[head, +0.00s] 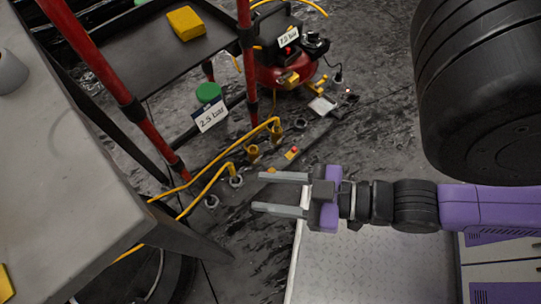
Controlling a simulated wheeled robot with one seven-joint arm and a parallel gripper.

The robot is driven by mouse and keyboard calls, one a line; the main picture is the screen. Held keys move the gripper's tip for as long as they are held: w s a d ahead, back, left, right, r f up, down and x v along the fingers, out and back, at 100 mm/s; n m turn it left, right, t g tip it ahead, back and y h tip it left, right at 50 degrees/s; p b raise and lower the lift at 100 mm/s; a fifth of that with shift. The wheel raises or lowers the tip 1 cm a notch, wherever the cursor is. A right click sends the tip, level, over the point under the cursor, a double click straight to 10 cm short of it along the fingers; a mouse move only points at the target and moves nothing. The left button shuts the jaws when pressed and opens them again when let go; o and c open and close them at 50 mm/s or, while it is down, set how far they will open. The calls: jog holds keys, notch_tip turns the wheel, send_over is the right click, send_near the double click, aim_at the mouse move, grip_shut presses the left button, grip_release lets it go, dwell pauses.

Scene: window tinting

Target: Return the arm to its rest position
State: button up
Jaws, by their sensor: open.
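My gripper (282,194) is in the middle of the head view, at the end of my purple and black arm. Its two grey fingers point left and are apart, with nothing between them. The arm reaches in from the right edge, above a light metal plate surface (370,265). The fingertips extend left past that plate's edge, over the dark floor. No object touches the gripper.
A grey table (75,165) fills the left. A cart with red posts (85,50) holds a yellow block (186,23). A red compressor (285,70) stands at the back. Yellow hoses (205,170) run along the floor. A large black cylindrical shape (480,80) occupies the upper right.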

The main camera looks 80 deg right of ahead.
jog(key=shift+r, duration=0.2)
notch_tip(320, 180, up, 23)
jog(key=p, duration=2.3)
jog(key=shift+r+p, duration=0.2)
jog(key=shift+p, duration=0.15)
jog(key=shift+f, duration=0.1)
